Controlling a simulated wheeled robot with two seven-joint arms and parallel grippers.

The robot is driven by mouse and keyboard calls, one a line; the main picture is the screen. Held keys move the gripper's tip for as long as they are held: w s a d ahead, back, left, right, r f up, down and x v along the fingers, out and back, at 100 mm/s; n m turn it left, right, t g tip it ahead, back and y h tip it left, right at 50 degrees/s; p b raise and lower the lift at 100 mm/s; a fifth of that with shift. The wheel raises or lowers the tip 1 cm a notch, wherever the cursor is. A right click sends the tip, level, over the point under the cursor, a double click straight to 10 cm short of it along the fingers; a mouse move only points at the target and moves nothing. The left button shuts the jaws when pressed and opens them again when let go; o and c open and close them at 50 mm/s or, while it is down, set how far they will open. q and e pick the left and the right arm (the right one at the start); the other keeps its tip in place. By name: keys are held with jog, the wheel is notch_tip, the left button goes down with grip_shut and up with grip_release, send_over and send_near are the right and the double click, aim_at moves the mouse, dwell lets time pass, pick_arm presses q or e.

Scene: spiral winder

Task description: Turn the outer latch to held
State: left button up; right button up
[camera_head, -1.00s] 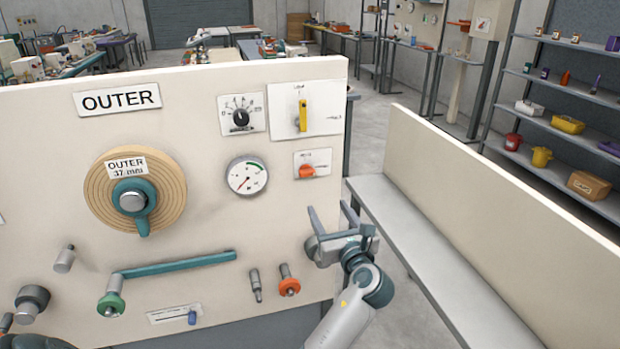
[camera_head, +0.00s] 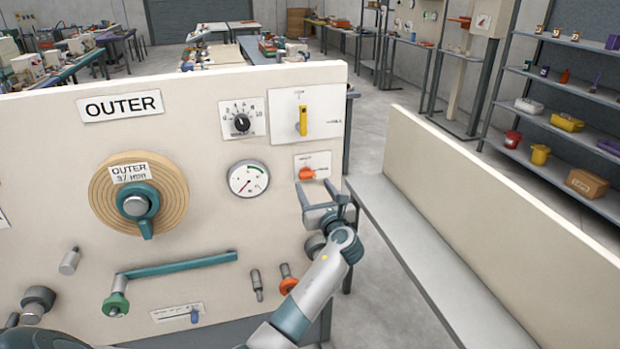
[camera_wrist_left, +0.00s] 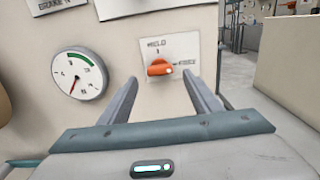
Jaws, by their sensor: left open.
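The orange latch knob (camera_head: 307,173) sits on a small white plate at the right side of the cream panel. In the left wrist view the knob (camera_wrist_left: 160,68) lies about level, its marked end pointing right towards the lower right label. The upper label appears to read HELD; the right one is blurred. My left gripper (camera_head: 320,190) is open and empty just below and in front of the knob. In the left wrist view its two fingers (camera_wrist_left: 160,80) stand either side of the knob, apparently short of it. My right gripper is not in view.
A yellow switch (camera_head: 303,121) and a black dial (camera_head: 241,122) are above. A round gauge (camera_head: 248,178) is left of the knob. A teal crank bar (camera_head: 180,265) and orange-collared peg (camera_head: 288,278) are lower. A grey bench (camera_head: 400,240) lies right of the panel.

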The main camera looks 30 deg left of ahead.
aim_at(308, 178)
pick_arm(q)
jog(key=shift+p+x, duration=0.35)
jog(key=shift+x, duration=2.05)
jog(key=shift+c, duration=0.4)
jog(key=shift+d, duration=0.1)
jog(key=c, duration=1)
